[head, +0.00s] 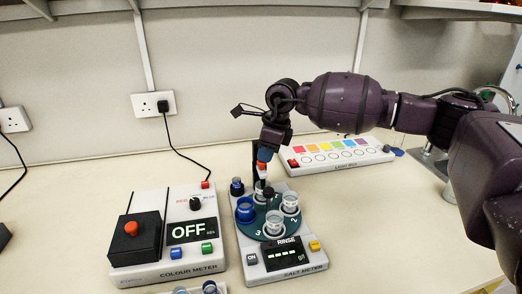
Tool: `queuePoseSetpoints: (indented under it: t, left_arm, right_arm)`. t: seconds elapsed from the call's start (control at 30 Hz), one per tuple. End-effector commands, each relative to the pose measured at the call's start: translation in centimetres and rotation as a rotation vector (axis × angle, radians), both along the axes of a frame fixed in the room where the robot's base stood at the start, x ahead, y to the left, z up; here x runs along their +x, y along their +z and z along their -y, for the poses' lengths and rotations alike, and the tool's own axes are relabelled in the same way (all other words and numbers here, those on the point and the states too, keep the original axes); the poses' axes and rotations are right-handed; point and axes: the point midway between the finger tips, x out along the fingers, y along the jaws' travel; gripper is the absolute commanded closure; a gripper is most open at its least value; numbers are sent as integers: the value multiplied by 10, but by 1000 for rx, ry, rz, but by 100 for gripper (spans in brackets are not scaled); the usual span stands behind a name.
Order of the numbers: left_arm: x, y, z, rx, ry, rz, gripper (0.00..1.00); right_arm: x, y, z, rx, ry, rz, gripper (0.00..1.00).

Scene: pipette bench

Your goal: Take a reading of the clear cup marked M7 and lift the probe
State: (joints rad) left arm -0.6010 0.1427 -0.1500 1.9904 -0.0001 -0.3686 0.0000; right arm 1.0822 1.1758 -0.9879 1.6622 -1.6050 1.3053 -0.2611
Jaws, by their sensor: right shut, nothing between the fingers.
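The salt meter (283,262) stands on the bench with a dark green turntable (254,229) that carries several cups. Clear cups sit at the right (290,203) and front (273,224) of it; a blue cup (245,210) is at the left. Another cup at the back is partly hidden by my gripper and a dark upright part (268,192), possibly the probe. No M7 mark is legible. The meter's display (282,254) shows dashes. My right gripper (262,165) is shut and empty, pointing down above the back of the turntable. My left gripper is out of view.
The colour meter (165,255), its display reading OFF, stands to the left. A light box (335,155) with coloured squares lies behind at right. A small dark blue item (237,187) sits at the meter's back left. The bench right of the meter is clear.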

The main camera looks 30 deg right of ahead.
Motion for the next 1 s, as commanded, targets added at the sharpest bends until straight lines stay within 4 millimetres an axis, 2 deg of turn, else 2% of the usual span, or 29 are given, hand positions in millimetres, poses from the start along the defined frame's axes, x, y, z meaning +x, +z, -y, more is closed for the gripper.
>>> queuePoseSetpoints:
  t: [0.27,0.53,0.83,1.0]
  left_arm:
    - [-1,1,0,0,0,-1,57]
    - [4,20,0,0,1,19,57]
    - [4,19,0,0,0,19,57]
    - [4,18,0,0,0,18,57]
  right_arm:
    - [-2,2,3,0,-1,1,100]
    - [-18,12,24,0,-1,1,100]
    - [-18,10,24,0,0,0,100]
    - [-19,22,27,0,0,2,100]
